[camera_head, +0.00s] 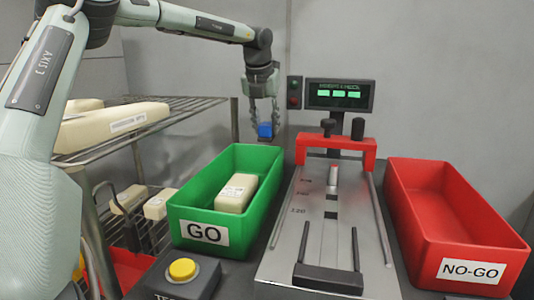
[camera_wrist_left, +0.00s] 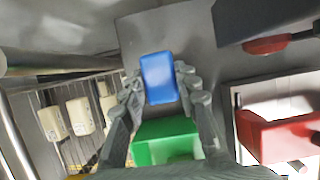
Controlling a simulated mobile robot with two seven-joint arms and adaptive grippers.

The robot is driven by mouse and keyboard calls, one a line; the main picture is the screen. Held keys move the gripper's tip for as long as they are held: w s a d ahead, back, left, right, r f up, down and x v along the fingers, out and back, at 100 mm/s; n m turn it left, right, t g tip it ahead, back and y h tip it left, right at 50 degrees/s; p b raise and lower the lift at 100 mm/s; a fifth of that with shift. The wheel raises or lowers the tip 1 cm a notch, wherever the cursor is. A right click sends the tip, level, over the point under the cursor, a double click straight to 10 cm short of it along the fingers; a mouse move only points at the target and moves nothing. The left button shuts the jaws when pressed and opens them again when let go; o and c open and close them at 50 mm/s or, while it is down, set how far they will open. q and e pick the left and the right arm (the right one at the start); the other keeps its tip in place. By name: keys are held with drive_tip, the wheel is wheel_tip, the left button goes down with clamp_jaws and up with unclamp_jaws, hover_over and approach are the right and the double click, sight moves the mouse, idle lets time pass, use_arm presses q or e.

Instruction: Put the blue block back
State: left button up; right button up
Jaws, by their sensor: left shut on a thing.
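My left gripper (camera_head: 263,120) comes in from the left and points down. It is shut on the blue block (camera_head: 265,131), which hangs below its fingertips, over or just behind the far end of the green GO bin (camera_head: 203,215). In the left wrist view the blue block (camera_wrist_left: 159,78) sits between the two fingers (camera_wrist_left: 160,92), with part of the green bin (camera_wrist_left: 160,131) beyond. A cream block (camera_head: 236,193) lies in the GO bin. My right gripper is not in view.
A metal gauge fixture with a red bridge (camera_head: 335,145) stands right of the GO bin. Beyond it is the red NO-GO bin (camera_head: 470,241), empty where visible. A display (camera_head: 340,95) stands behind. A wire rack (camera_head: 193,104) with cream pieces is at left; a yellow button (camera_head: 183,269) is in front.

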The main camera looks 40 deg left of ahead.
sight(265, 141)
use_arm(q)
wheel_tip(265, 141, down, 7)
drive_tip(key=shift+f, duration=0.1)
idle(0.4)
drive_tip(key=o, duration=1.1)
drive_tip(key=v, duration=1.2)
